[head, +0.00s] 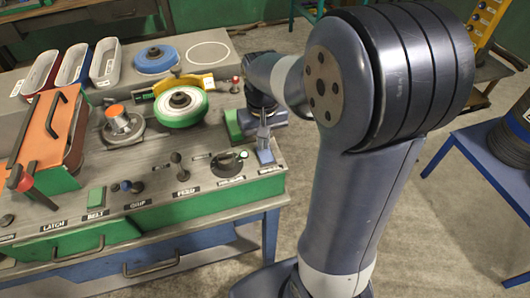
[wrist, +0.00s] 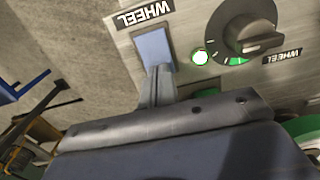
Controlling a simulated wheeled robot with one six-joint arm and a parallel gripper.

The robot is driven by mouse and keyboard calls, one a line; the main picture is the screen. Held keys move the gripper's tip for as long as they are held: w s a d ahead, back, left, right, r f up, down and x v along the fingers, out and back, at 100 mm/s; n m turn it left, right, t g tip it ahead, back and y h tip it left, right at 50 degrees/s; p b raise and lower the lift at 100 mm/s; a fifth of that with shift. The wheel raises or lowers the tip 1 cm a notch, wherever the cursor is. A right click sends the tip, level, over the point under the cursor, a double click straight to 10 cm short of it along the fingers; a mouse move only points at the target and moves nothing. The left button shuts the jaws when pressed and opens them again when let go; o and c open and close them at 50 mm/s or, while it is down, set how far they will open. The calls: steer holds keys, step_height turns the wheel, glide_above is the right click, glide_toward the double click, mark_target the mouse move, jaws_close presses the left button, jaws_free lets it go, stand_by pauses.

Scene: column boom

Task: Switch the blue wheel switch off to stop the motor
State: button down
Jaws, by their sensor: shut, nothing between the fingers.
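The blue wheel switch (wrist: 153,48) is a flat rocker beside a "WHEEL" label in the wrist view. In the head view the blue switch (head: 265,157) sits at the right end of the panel. My gripper (wrist: 158,74) is shut and empty, its fingertips over the switch's lower end; I cannot tell whether they touch it. In the head view my gripper (head: 263,133) is just above the switch. A lamp (wrist: 200,57) beside the switch glows white with a green rim. The green and white wheel (head: 181,106) stands behind the panel; whether it spins cannot be told.
A black dial (wrist: 248,28) labelled "WHEEL" is close to the switch. Levers, a green belt switch (head: 96,197) and an orange-covered box (head: 45,140) lie further left. A green block (head: 233,125) stands beside my gripper. Trays (head: 106,62) and a blue disc (head: 156,59) are behind.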

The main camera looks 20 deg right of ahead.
steer(key=shift+f, duration=0.2)
step_height(320, 180, up, 7)
steer(key=p, duration=0.6)
steer(key=shift+r, duration=0.1)
stand_by(0.4)
step_height(320, 180, down, 7)
steer(key=b, duration=0.6)
